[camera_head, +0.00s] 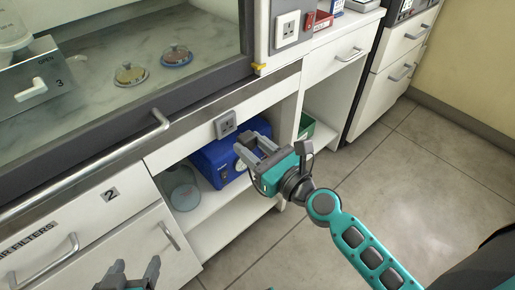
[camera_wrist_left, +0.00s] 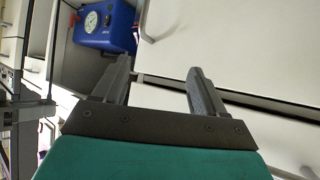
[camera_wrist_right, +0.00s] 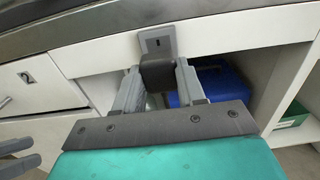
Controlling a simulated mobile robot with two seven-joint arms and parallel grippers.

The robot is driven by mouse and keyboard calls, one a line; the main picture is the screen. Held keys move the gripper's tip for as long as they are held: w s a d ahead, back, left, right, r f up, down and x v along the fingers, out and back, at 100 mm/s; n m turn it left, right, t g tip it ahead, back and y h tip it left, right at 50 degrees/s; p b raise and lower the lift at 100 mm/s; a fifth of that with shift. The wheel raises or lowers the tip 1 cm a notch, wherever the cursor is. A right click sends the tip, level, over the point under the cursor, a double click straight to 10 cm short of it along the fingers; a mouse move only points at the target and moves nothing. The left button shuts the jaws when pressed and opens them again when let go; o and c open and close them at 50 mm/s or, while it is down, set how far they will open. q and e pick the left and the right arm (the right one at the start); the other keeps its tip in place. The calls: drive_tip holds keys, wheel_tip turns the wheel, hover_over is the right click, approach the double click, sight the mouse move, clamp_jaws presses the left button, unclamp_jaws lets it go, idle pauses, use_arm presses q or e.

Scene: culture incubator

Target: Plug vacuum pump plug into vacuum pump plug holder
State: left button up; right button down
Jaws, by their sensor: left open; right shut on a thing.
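My right gripper (camera_head: 252,146) is shut on the dark vacuum pump plug (camera_wrist_right: 157,73), which shows between the fingertips in the right wrist view. In the head view the plug is hard to make out between the fingers. The vacuum pump plug holder appears to be the grey socket plate (camera_head: 225,124) on the cabinet front, also seen in the right wrist view (camera_wrist_right: 157,42) just beyond the plug. I cannot tell whether they touch. My left gripper (camera_head: 130,277) is open and empty at the bottom left, in front of the drawers.
The blue vacuum pump (camera_head: 218,163) with a gauge sits on the open shelf below the socket, beside a clear round container (camera_head: 183,190). A metal handle bar (camera_head: 100,160) runs left of the socket. The floor (camera_head: 400,165) at right is clear.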

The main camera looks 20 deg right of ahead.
sight(240, 137)
drive_tip(key=shift+x, duration=1.6)
drive_tip(key=shift+w+a, duration=0.2)
drive_tip(key=shift+w, duration=0.2)
drive_tip(key=shift+r+p, duration=0.1)
drive_tip(key=shift+p, duration=0.25)
drive_tip(key=shift+w+a, duration=0.15)
drive_tip(key=shift+w, duration=0.35)
idle(0.5)
drive_tip(key=c, duration=0.6)
unclamp_jaws()
